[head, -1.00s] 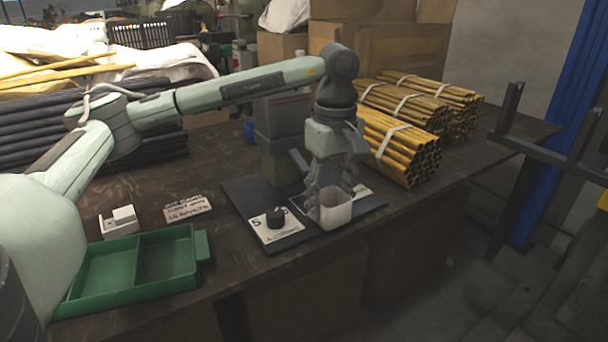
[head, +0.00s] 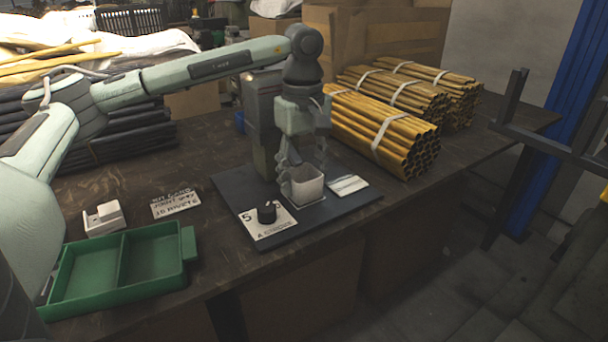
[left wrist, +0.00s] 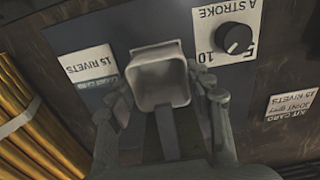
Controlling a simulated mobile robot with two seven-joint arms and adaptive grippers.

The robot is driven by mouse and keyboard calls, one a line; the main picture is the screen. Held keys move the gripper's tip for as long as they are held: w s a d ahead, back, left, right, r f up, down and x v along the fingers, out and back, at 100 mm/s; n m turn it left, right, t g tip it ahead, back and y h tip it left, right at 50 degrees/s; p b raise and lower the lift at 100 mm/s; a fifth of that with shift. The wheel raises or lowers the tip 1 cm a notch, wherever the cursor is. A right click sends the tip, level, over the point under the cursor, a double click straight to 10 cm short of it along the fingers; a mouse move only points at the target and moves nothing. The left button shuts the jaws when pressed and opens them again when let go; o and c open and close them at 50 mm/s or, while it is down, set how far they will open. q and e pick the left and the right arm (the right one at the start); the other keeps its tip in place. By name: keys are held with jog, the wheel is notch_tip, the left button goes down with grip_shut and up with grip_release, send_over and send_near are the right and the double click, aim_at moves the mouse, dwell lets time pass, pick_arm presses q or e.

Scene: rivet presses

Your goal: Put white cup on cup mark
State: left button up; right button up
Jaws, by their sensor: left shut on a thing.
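The white cup (head: 305,187) is a square, open-topped cup over the dark base plate of the press. It also shows in the left wrist view (left wrist: 160,84), where I look down into it and it appears empty. My left gripper (head: 300,172) comes from above and is shut on the cup; in the left wrist view its fingers (left wrist: 165,105) lie on both sides of it. A thin pale outline, likely the cup mark (head: 312,203), shows at the cup's base and is mostly hidden. I cannot tell whether the cup touches the plate. My right gripper is not in view.
A card with a black knob (head: 266,212) is left of the cup, and a white label (head: 347,185) is right of it. The press column (head: 264,120) stands behind. A green two-part tray (head: 120,268) and pipe bundles (head: 385,130) are also on the table.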

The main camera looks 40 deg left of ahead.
pick_arm(q)
jog(key=shift+f, duration=0.15)
jog(key=o, duration=1)
jog(key=shift+o, duration=0.2)
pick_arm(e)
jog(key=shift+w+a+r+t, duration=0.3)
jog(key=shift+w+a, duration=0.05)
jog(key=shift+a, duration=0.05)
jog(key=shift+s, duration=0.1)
pick_arm(q)
jog(key=shift+r, duration=0.3)
notch_tip(320, 180, up, 12)
jog(key=p, duration=0.1)
jog(key=shift+f, duration=0.15)
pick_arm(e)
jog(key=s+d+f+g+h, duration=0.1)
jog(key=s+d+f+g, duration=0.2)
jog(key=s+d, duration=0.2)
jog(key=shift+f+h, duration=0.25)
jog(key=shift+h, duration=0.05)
